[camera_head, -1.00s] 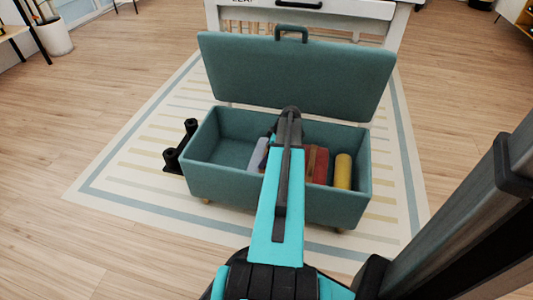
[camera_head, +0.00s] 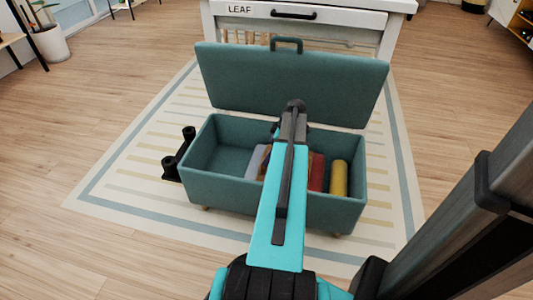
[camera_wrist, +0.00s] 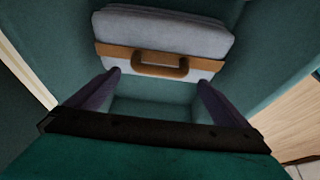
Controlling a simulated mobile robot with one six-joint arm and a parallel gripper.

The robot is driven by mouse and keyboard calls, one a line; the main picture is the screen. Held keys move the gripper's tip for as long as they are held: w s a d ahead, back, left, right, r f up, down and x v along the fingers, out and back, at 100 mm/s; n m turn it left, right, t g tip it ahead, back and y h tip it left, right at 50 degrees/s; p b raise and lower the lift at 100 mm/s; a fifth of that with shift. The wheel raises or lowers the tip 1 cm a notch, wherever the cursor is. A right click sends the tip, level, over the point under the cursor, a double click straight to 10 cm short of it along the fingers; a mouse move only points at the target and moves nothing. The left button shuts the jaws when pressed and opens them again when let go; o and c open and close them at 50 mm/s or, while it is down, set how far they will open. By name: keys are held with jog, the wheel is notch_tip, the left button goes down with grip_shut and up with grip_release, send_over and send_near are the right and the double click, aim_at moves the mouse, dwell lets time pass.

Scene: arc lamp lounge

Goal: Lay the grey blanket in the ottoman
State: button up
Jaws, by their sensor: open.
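The grey blanket (camera_wrist: 165,30) is a folded grey bundle with a tan strap and a tan loop handle, inside the teal ottoman in the wrist view. In the head view, a pale grey piece (camera_head: 256,162) with brown beside it shows in the ottoman (camera_head: 228,192), partly behind my arm. The ottoman's lid (camera_head: 290,82) stands open at the back. My gripper (camera_wrist: 158,92) is open, its two dark fingers apart and short of the handle, with nothing between them. My arm hides the fingers in the head view.
A red item (camera_head: 317,172) and a yellow roll (camera_head: 339,178) lie in the ottoman's right part; its left part looks empty. A dark object (camera_head: 178,155) stands at its left on the striped rug (camera_head: 130,195). A white cabinet (camera_head: 345,22) stands behind the lid.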

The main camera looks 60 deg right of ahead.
jog(key=shift+p+v, duration=0.5)
jog(key=shift+v, duration=1.6)
jog(key=shift+r, duration=0.1)
